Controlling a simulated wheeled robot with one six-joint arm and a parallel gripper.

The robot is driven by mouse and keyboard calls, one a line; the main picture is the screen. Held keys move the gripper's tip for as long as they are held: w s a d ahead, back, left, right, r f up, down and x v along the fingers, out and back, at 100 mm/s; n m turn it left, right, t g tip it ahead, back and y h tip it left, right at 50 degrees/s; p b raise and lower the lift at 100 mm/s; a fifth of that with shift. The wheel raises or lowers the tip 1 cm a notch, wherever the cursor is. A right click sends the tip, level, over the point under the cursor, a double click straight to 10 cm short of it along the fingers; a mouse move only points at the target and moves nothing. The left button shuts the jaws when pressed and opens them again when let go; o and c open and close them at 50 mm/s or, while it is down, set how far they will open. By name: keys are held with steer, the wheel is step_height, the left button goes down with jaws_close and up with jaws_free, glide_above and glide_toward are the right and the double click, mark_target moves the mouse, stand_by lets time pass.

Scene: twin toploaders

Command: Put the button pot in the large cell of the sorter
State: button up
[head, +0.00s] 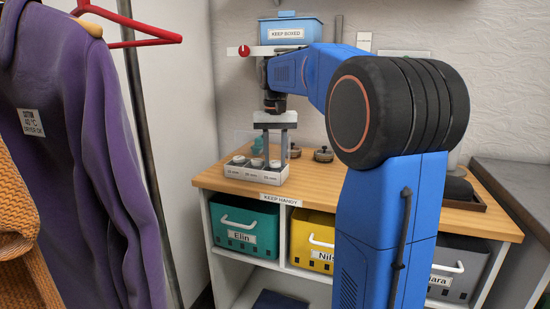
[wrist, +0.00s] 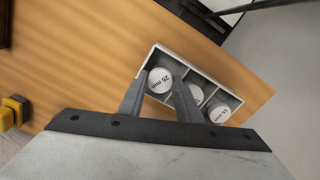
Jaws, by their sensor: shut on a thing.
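The sorter (head: 248,176) is a pale box with cells and small front labels, standing on the wooden top at its left part. In the wrist view the sorter (wrist: 233,98) shows dividers between its cells. My gripper (head: 275,155) points straight down over its right end. In the wrist view my gripper (wrist: 158,82) has its two grey fingers on either side of a white-lidded button pot (wrist: 160,80) marked 25 mm. This pot (head: 275,164) is at the right end cell, low, about level with the others; its base is hidden. Two other white-lidded pots (head: 239,160) stand in the other cells.
A dark tray (head: 470,195) lies at the right. Labelled bins (head: 243,232) sit in the shelf below. Hanging clothes (head: 80,150) are at the left.

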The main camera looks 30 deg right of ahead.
mark_target(275, 162)
steer(key=shift+f, duration=0.25)
steer(key=shift+s+f, duration=0.1)
steer(key=shift+f, duration=0.35)
steer(key=o, duration=1)
steer(key=shift+o, duration=0.2)
steer(key=shift+r, duration=0.65)
step_height(275, 162, up, 12)
steer(key=shift+r, duration=0.1)
steer(key=s+a+f+n+t, duration=0.1)
steer(key=s+a+f+n, duration=0.1)
steer(key=s+a+f, duration=0.5)
steer(key=s+a+f+n+t, duration=0.1)
steer(key=s+a+f, duration=0.3)
steer(key=s, duration=0.4)
steer(key=s+a+f+n+t, duration=0.1)
steer(key=s+a+f, duration=0.1)
steer(key=s+f, duration=0.5)
steer(key=s+a+f+n+t, duration=0.1)
steer(key=s+a+f+n, duration=0.1)
steer(key=s+f, duration=0.6)
step_height(275, 162, down, 4)
steer(key=shift+a+r+t, duration=0.1)
steer(key=shift+a+t, duration=0.3)
